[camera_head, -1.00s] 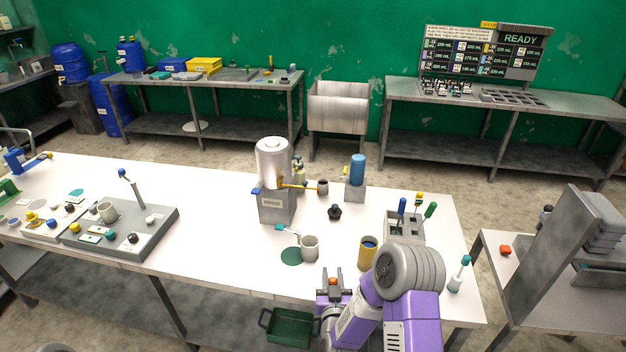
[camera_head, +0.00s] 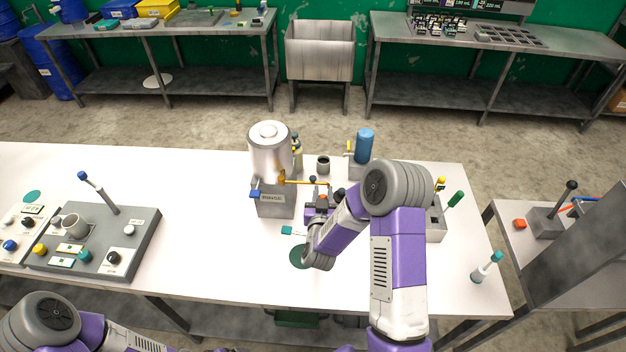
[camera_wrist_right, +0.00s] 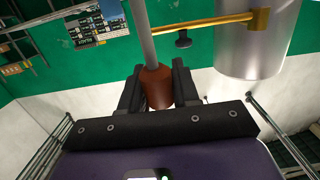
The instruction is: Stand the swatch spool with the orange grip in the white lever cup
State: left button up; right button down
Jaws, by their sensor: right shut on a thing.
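My right gripper (camera_head: 320,200) is over the white table, just in front and right of the steel drum (camera_head: 270,150). In the wrist view it (camera_wrist_right: 158,88) is shut on the orange-brown grip of the swatch spool (camera_wrist_right: 157,86), whose grey rod runs upward in the picture.
The drum's yellow lever (camera_head: 300,183) is close to the right gripper. A dark cup (camera_head: 323,164) and a blue cylinder (camera_head: 363,145) stand behind. The table between panel and drum is clear.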

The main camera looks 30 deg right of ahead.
jog(key=shift+s, duration=0.45)
jog(key=shift+s+f, duration=0.15)
jog(key=shift+f, duration=0.05)
jog(key=shift+f+b, duration=0.75)
jog(key=shift+f, duration=0.6)
pick_arm(q)
notch_tip(320, 180, down, 8)
jog(key=b, duration=0.7)
jog(key=shift+s+f, duration=0.2)
jog(key=shift+s, duration=0.2)
pick_arm(e)
notch_tip(320, 180, down, 6)
jog(key=shift+w, duration=0.2)
pick_arm(q)
jog(key=shift+f+b, duration=0.55)
pick_arm(e)
jog(key=shift+f, duration=0.4)
jog(key=c, duration=0.8)
grip_release()
jog(key=shift+o, duration=0.2)
